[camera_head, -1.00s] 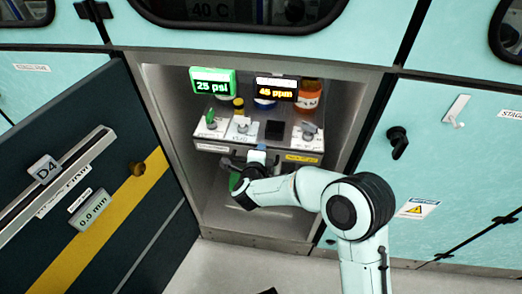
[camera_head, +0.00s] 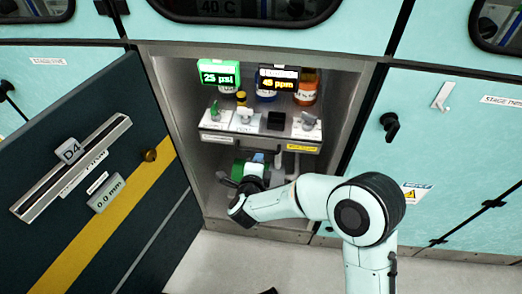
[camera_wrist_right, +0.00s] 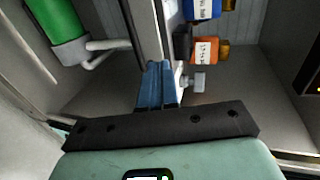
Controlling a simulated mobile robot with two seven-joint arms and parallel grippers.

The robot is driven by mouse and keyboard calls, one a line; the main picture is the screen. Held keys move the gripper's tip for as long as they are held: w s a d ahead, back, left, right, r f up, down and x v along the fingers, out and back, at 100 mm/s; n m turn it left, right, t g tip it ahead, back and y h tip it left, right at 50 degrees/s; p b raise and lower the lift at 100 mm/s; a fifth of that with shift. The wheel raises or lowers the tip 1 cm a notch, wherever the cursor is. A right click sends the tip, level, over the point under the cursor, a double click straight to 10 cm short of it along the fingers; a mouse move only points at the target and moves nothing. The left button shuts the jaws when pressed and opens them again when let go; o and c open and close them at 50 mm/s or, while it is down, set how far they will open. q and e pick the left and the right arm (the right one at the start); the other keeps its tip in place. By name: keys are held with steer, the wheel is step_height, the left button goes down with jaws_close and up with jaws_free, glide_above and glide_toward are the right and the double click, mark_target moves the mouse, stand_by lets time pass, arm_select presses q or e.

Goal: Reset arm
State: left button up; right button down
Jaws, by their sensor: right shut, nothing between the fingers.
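My right arm reaches from the lower right into the open cabinet bay (camera_head: 180,100). Its gripper (camera_head: 258,158) is at the front of the bay, below the control panel (camera_head: 262,127), mostly hidden by the wrist. In the right wrist view the blue fingers (camera_wrist_right: 157,82) are together with nothing between them. The panel edge and a grey knob (camera_wrist_right: 194,82) lie close beside the fingers; I cannot tell if they touch. My left gripper is not in view.
A green cylinder (camera_wrist_right: 58,30) with pale pipes is below the panel. A green 25 psi display (camera_head: 219,73), a 45 ppm display (camera_head: 278,80) and several bottles stand above it. The dark door (camera_head: 105,190) hangs open at left.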

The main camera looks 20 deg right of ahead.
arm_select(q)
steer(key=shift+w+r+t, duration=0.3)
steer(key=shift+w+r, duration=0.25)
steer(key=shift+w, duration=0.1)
arm_select(e)
steer(key=shift+v, duration=1.55)
steer(key=shift+f, duration=0.15)
